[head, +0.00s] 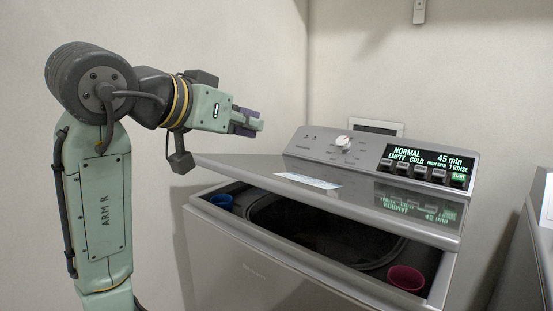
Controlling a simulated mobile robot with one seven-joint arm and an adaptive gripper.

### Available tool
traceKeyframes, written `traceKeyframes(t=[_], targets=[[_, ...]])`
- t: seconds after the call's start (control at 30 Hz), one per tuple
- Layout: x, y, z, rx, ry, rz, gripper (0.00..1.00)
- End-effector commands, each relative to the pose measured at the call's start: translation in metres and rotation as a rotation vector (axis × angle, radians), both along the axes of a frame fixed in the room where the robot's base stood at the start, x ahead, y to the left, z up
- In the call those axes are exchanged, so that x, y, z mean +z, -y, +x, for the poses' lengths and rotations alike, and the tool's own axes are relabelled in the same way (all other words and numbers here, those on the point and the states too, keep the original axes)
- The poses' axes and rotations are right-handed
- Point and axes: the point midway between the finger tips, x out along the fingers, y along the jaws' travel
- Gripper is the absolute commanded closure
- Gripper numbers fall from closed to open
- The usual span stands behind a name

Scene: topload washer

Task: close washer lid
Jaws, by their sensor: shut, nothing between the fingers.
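The washer (262,274) stands at the right centre of the head view. Its lid (365,196) is partly open, hinged at the back below the control panel and tilted low over the opening. The dark tub (320,232) shows under it. My gripper (258,124) is shut and empty. In the picture it is above and to the left of the lid's back left part, apart from it, pointing right. The lid's underside is hidden.
The control panel (430,165) with a knob and lit display stands behind the lid. Walls stand behind and left. Another appliance (528,255) is at the right edge.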

Motion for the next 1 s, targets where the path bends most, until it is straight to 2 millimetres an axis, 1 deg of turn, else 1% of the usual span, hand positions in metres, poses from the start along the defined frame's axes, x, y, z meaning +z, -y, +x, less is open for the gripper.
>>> traceKeyframes(t=[0.03,0.1,0.17,0.23,0.37,0.73,0.83,1.0], targets=[[-0.003,0.007,-0.006,-0.027,-0.056,0.044,1.00],[-0.009,0.012,-0.012,-0.052,-0.108,0.081,1.00],[-0.013,0.015,-0.013,-0.064,-0.132,0.098,1.00],[-0.017,0.018,-0.011,-0.069,-0.140,0.103,1.00],[-0.026,0.027,0.002,-0.068,-0.140,0.102,1.00],[-0.061,0.067,0.057,-0.069,-0.137,0.101,1.00],[-0.078,0.063,0.053,-0.065,-0.136,0.099,1.00],[-0.095,0.061,0.050,-0.066,-0.134,0.100,1.00]])
